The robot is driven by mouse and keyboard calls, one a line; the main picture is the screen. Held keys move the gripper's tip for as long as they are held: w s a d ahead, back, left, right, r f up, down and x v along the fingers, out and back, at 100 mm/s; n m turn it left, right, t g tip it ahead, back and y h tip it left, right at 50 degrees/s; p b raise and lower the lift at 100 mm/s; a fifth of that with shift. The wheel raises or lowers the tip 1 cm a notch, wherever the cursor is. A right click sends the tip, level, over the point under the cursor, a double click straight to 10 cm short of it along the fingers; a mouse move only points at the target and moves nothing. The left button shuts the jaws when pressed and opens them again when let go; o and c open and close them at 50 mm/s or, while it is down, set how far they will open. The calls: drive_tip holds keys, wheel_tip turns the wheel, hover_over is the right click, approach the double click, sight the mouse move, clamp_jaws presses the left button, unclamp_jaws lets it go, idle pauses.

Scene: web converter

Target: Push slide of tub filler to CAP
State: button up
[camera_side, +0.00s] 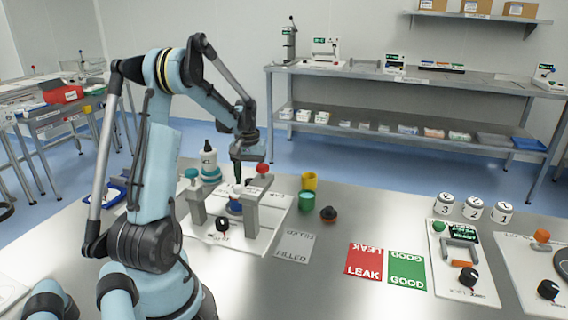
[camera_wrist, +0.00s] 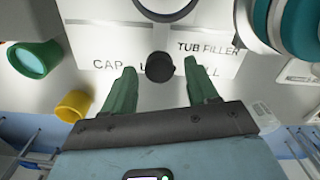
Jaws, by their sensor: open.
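The tub filler (camera_side: 272,225) is a white plate with grey posts on the steel table. In the wrist view, its panel carries the words TUB FILLER (camera_wrist: 208,48), CAP (camera_wrist: 115,65) at the left and a partly covered FILL at the right. A round black knob (camera_wrist: 159,67), seemingly the slide's, sits between the two labels. My gripper (camera_wrist: 160,68) has green fingers standing apart, one on each side of the knob, with a gap visible on both sides. In the side view, my gripper (camera_side: 237,180) points down over the filler's back; that knob is not clearly visible there.
A green cup (camera_side: 306,201) and a yellow cup (camera_side: 309,181) stand right of the filler. The FILLED card (camera_side: 294,246) lies flat.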

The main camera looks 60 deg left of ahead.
drive_tip(key=shift+f, duration=0.1)
drive_tip(key=shift+c, duration=0.3)
clamp_jaws()
drive_tip(key=w+d, duration=0.5)
drive_tip(key=shift+w+d, duration=0.35)
drive_tip(key=shift+w, duration=0.05)
drive_tip(key=shift+c, duration=0.2)
unclamp_jaws()
drive_tip(key=shift+o, duration=0.5)
